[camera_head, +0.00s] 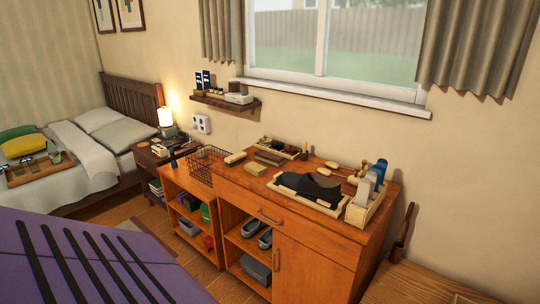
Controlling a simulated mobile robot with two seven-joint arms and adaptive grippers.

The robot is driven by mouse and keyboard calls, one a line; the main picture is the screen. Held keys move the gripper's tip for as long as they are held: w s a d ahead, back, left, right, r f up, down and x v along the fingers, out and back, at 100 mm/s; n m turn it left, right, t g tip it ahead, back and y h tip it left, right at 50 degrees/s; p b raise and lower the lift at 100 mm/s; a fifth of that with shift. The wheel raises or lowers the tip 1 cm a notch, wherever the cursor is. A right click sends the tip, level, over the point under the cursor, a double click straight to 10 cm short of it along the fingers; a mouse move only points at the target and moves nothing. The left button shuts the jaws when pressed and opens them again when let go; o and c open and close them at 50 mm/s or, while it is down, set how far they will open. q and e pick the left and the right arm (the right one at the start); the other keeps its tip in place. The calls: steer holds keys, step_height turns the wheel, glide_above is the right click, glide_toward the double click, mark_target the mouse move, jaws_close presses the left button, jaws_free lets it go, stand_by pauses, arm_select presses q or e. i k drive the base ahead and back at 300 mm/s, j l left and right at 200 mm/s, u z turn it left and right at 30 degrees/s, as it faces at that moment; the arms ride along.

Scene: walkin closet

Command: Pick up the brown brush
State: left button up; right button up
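A brown, oblong item (269,157), which looks like a brush, lies on top of the orange wooden cabinet (225,176) near its middle. A light wooden brush-like item (235,158) lies to its left, and a pale tan block (255,169) lies in front of it. Smaller wooden-handled pieces (331,165) lie to its right. They are too small to tell bristles from handles, so I cannot be sure which is the brown brush. Neither of my grippers is in view.
A tray with dark items (283,184) and a wooden caddy of bottles (357,214) stand on the cabinet's right. A wire basket (199,166) stands left, a small tray (290,148) behind. A purple surface with black strips (70,262) fills the lower left.

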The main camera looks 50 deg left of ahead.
mark_target(275, 160)
steer(key=j+z, duration=0.15)
steer(key=j, duration=2.1)
